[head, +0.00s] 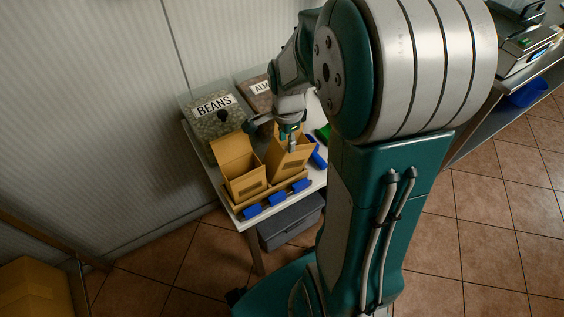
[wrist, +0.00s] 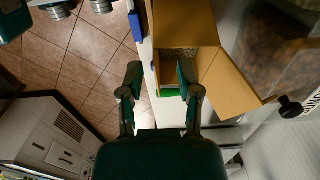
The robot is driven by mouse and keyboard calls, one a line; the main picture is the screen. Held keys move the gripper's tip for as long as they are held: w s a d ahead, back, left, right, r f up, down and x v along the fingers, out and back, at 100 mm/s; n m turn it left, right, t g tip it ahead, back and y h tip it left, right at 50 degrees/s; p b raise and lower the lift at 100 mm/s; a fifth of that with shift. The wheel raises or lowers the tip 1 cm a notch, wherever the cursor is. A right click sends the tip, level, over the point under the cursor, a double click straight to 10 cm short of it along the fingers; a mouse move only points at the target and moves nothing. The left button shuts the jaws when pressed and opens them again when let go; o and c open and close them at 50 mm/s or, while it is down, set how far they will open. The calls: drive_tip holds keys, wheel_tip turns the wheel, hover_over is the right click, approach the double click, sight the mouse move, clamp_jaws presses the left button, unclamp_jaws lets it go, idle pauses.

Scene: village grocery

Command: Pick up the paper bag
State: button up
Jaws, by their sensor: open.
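The left bag (head: 243,183) has a raised flap; the right bag (head: 289,164) is under my gripper (head: 288,134). In the wrist view a tan bag (wrist: 185,30) shows its open mouth, with something grainy inside and a flap out to the right. My gripper (wrist: 160,76) is open and empty there. One finger is left of the bag's near-left wall and the other overlaps its opening. I cannot tell whether either finger touches the bag.
A BEANS bin (head: 213,119) and a partly hidden second bin (head: 257,93) stand behind the bags. Blue items (head: 277,199) line the table's front edge. A grey crate (head: 291,222) is below. A cardboard box (head: 35,288) sits at lower left. Tiled floor is clear on the right.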

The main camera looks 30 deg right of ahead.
sight(287, 156)
drive_tip(key=f, duration=0.4)
drive_tip(key=shift+s+d+f, duration=0.2)
drive_tip(key=shift+s+d, duration=0.1)
drive_tip(key=shift+f, duration=0.6)
clamp_jaws()
